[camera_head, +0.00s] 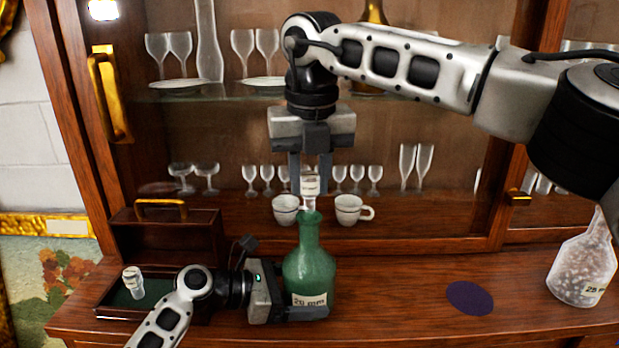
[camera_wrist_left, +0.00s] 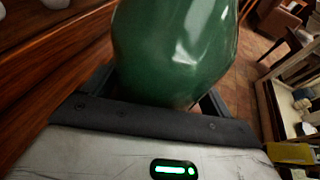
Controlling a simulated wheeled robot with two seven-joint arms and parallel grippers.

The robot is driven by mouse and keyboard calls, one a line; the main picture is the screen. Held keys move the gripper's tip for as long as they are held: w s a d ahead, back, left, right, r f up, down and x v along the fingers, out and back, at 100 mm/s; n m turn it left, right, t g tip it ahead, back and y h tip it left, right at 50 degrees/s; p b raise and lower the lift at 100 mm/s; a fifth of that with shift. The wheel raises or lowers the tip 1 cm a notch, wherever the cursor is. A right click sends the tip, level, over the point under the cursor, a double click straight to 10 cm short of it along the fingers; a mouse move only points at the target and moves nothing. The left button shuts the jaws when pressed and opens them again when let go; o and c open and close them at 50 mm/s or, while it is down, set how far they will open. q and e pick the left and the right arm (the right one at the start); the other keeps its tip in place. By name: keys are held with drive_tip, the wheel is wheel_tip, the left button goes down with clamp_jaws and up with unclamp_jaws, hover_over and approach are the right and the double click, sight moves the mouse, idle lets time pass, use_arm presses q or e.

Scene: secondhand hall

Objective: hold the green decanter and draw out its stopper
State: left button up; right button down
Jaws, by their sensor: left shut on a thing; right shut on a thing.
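The green decanter (camera_head: 310,266) stands upright on the wooden counter, with a label on its lower front. My left gripper (camera_head: 305,310) is shut on its lower body from the left; the green glass also fills the space between the fingers in the left wrist view (camera_wrist_left: 175,55). My right gripper (camera_head: 310,184) points straight down above the decanter and is shut on the clear, labelled stopper (camera_head: 310,188). The stopper is upright over the neck, and part of its narrower lower end shows above the rim. I cannot tell whether its tip is still inside the neck.
An open case (camera_head: 180,306) at the left holds another clear stopper (camera_head: 133,281). A dark blue round mat (camera_head: 470,298) and a clear decanter with a speckled look (camera_head: 585,265) are at the right. Behind are two white cups (camera_head: 349,210) and cabinet glassware.

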sight(309, 174)
drive_tip(key=shift+r, duration=2.05)
use_arm(q)
drive_tip(key=o, duration=0.8)
drive_tip(key=shift+o, duration=0.2)
drive_tip(key=v, duration=1.2)
drive_tip(key=shift+s, duration=0.1)
